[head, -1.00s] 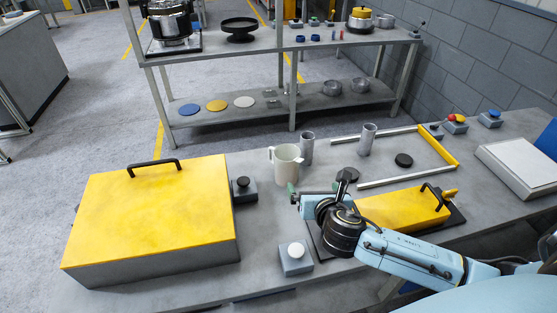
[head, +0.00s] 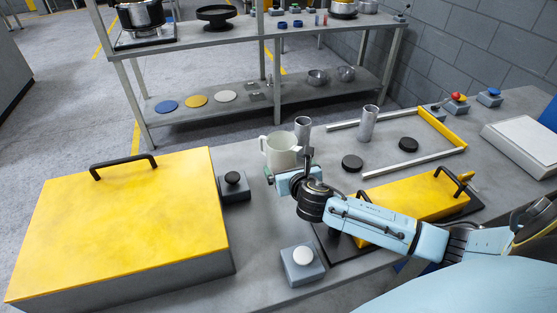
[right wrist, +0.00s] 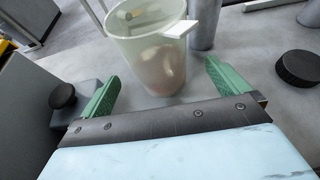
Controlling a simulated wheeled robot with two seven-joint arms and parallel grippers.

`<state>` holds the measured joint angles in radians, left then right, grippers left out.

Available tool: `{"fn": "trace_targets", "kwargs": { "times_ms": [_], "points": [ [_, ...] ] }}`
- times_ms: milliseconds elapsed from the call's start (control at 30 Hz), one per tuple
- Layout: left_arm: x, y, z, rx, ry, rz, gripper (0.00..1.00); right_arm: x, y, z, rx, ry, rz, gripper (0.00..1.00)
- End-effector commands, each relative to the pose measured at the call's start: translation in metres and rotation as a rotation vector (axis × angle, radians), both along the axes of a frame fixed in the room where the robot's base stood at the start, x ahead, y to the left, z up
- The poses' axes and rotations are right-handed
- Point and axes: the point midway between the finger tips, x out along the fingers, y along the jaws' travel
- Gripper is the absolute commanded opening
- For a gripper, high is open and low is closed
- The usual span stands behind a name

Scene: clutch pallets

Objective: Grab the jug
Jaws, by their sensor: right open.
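The jug (head: 281,149) is a pale, whitish cup-like vessel with a handle, standing upright on the grey workbench. In the right wrist view the jug (right wrist: 150,45) is translucent, with a spout or tab at its upper right. My right gripper (head: 289,172) is at the near side of the jug, partly covering its lower part. In the right wrist view the green fingers of my right gripper (right wrist: 158,88) are spread wide, with the jug just beyond and between them; nothing is held. My left gripper is not in view.
A large yellow-lidded box (head: 125,220) fills the bench's left. A black-knobbed box (head: 233,186) sits left of the jug. Metal cylinders (head: 368,123) stand behind and right. A white-button box (head: 302,264) is in front. A yellow block (head: 415,208) lies right.

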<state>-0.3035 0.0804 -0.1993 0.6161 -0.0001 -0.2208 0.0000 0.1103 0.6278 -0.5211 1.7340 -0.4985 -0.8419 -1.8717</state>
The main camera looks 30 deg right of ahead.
Motion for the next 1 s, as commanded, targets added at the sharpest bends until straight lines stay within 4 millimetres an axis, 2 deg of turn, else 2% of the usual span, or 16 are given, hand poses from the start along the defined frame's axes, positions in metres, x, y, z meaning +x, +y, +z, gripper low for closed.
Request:
{"fn": "trace_targets", "kwargs": {
  "times_ms": [233, 500, 833, 1000],
  "points": [
    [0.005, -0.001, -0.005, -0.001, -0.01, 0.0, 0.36, 0.017, -0.003, -0.007, 0.003, -0.001, -0.001, 1.0],
    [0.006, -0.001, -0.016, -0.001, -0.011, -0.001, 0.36, 0.05, -0.01, -0.021, 0.003, 0.0, -0.001, 1.0],
    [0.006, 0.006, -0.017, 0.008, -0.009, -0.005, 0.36, 0.055, -0.012, -0.022, 0.002, 0.001, 0.001, 1.0],
    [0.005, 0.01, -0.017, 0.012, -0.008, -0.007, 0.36, 0.055, -0.012, -0.022, 0.002, 0.001, 0.001, 0.78]
  ]
}}
